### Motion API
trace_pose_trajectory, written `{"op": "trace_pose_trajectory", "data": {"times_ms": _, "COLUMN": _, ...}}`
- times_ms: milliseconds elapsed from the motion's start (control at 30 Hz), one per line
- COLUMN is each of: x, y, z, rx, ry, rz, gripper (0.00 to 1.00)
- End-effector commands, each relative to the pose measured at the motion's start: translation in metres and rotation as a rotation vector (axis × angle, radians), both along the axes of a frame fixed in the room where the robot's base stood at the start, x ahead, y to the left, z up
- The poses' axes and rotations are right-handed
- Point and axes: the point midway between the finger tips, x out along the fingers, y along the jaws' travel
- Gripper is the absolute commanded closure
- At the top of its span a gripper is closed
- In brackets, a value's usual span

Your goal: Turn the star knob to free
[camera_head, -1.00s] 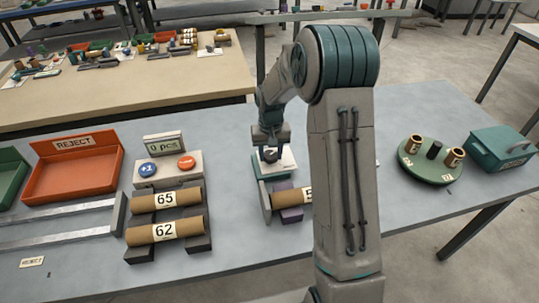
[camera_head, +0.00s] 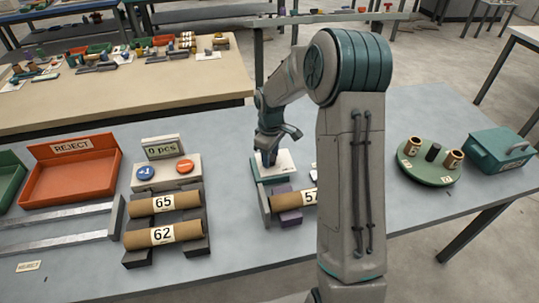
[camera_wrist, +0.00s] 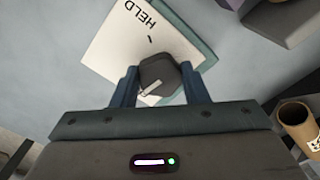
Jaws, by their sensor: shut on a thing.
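The dark star knob (camera_wrist: 158,72) sits on a white plate in the wrist view, between my gripper's two blue fingers. My gripper (camera_wrist: 157,88) is shut on the knob. The plate (camera_wrist: 105,50) carries the word HELD near one corner, and a small dark mark lies between that word and the knob. A light pointer line shows on the knob's near side. Any other lettering on the plate is hidden by my gripper. In the head view my gripper (camera_head: 268,156) reaches down onto the white-topped winder unit (camera_head: 286,160), and the knob is hidden.
A brown tube marked 57 (camera_head: 293,198) lies just in front of the unit. Tubes marked 65 (camera_head: 143,207) and 62 (camera_head: 148,239) rest on a rack to the left. A green round stand (camera_head: 428,172) and teal box (camera_head: 490,158) are at right.

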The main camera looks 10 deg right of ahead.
Motion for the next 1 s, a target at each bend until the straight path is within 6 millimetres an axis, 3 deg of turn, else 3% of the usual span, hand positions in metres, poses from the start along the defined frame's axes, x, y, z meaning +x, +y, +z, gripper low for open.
{"op": "trace_pose_trajectory", "data": {"times_ms": 300, "x": 0.0013, "y": -0.0002, "z": 0.0012, "rx": 0.000, "ry": -0.003, "rz": 0.127, "gripper": 0.82}}
{"op": "trace_pose_trajectory", "data": {"times_ms": 867, "x": 0.0016, "y": 0.0000, "z": 0.0010, "rx": -0.001, "ry": -0.004, "rz": 0.156, "gripper": 0.82}}
{"op": "trace_pose_trajectory", "data": {"times_ms": 900, "x": 0.0015, "y": 0.0000, "z": 0.0010, "rx": -0.001, "ry": -0.004, "rz": 0.156, "gripper": 0.51}}
{"op": "trace_pose_trajectory", "data": {"times_ms": 967, "x": 0.0015, "y": 0.0000, "z": 0.0009, "rx": -0.001, "ry": -0.004, "rz": 0.155, "gripper": 0.38}}
{"op": "trace_pose_trajectory", "data": {"times_ms": 1000, "x": 0.0013, "y": 0.0000, "z": 0.0009, "rx": 0.000, "ry": -0.003, "rz": 0.155, "gripper": 0.38}}
